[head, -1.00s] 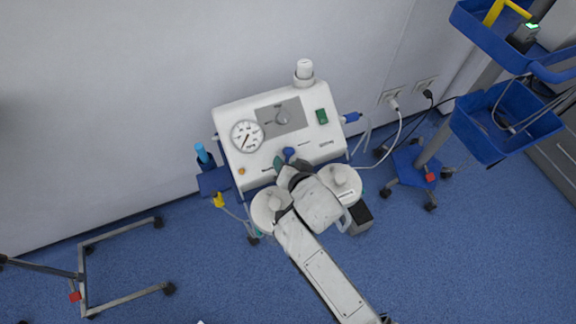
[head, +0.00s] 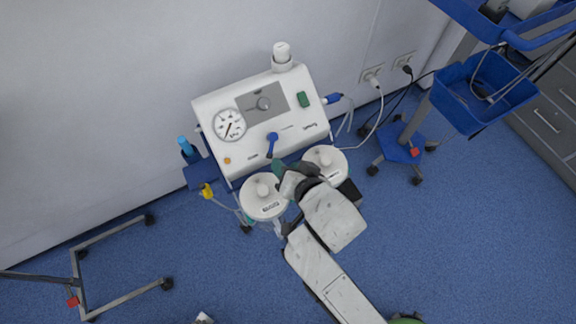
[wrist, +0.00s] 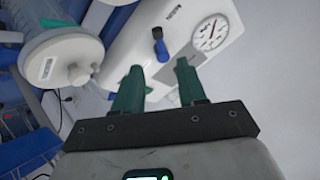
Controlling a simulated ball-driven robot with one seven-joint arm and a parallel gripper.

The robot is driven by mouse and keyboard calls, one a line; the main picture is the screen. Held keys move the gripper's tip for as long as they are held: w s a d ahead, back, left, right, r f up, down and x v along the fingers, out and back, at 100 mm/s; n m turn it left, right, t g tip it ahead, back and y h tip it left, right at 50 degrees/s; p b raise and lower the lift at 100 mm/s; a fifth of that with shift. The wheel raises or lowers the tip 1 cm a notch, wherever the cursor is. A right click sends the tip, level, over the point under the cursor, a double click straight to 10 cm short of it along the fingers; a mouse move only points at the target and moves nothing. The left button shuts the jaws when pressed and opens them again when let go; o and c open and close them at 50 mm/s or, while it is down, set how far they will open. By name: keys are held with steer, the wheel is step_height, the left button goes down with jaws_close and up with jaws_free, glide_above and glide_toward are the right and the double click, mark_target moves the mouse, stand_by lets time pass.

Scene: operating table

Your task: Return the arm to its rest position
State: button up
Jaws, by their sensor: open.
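My arm reaches up from the bottom of the head view toward a white suction machine (head: 262,108) with a round gauge, a dark panel and a blue knob (head: 272,143). My gripper shows in the wrist view (wrist: 160,82), its two green fingers apart with nothing between them. Beyond the fingertips is the machine's white front with the blue knob (wrist: 160,45) and the gauge (wrist: 210,32). In the head view my wrist hides most of the gripper, which lies just below the machine, between two white-lidded jars.
The jars (head: 264,196) and (head: 326,163) stand close to my wrist. A blue trolley (head: 400,146) with a blue bin (head: 485,92) is at the right. A wheeled metal frame (head: 125,296) is at lower left. Blue floor is clear between.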

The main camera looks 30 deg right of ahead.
stand_by(0.4)
steer(key=s+d+f+n+g, duration=0.2)
steer(key=s+d+g, duration=0.3)
steer(key=s, duration=0.5)
steer(key=s+d+f+n+g, duration=0.3)
steer(key=s+d+n+g, duration=0.2)
steer(key=s, duration=0.5)
steer(key=shift+d+f, duration=0.35)
steer(key=shift+d, duration=0.65)
steer(key=shift+w, duration=0.1)
